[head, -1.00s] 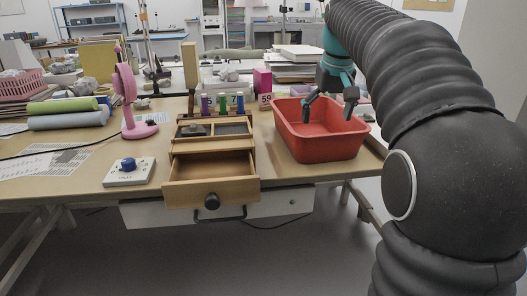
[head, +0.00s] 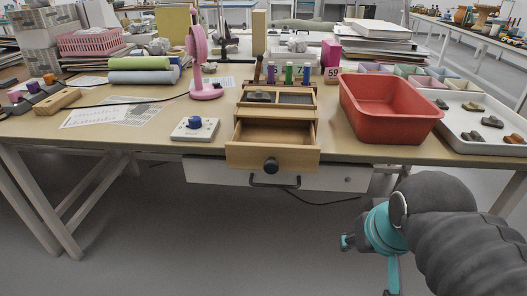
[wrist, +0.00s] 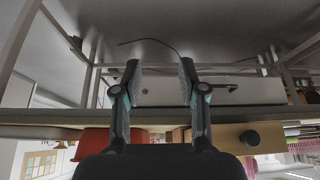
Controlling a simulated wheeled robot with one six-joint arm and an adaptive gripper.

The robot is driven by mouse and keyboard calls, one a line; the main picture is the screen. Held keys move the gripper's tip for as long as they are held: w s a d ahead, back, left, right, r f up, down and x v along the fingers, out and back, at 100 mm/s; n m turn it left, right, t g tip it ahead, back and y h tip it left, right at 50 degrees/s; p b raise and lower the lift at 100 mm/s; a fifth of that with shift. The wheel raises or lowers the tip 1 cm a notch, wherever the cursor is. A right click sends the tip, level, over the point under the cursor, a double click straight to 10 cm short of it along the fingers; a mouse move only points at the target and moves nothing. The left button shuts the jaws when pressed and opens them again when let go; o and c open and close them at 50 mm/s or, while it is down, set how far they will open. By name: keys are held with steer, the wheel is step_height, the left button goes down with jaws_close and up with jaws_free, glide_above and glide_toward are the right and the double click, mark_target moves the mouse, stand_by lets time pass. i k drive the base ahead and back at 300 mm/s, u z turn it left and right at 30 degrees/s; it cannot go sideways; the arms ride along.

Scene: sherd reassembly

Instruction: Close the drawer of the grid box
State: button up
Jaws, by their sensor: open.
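The wooden grid box (head: 246,105) stands at the front edge of the table, with small compartments on top. Its drawer (head: 245,155) is pulled out toward me, looks empty inside, and has a dark round knob (head: 271,165) on its front. In the upside-down wrist view the drawer front (wrist: 222,140) and knob (wrist: 250,138) show beyond the fingers. My gripper (head: 368,262) is low in front of the table, right of the drawer and apart from it. Its two fingers (wrist: 160,68) are spread with nothing between them.
A red bin (head: 392,112) stands right of the box, with a white tray of sherds (head: 475,135) beyond it. A white table drawer with a dark handle (head: 275,182) is below. A white dial device (head: 195,129) and pink fan (head: 200,60) are left. Floor before the table is clear.

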mark_target(272, 146)
steer(key=u, duration=1.55)
steer(key=i, duration=0.35)
steer(key=u, duration=0.55)
steer(key=k, duration=0.75)
steer(key=z, duration=2.05)
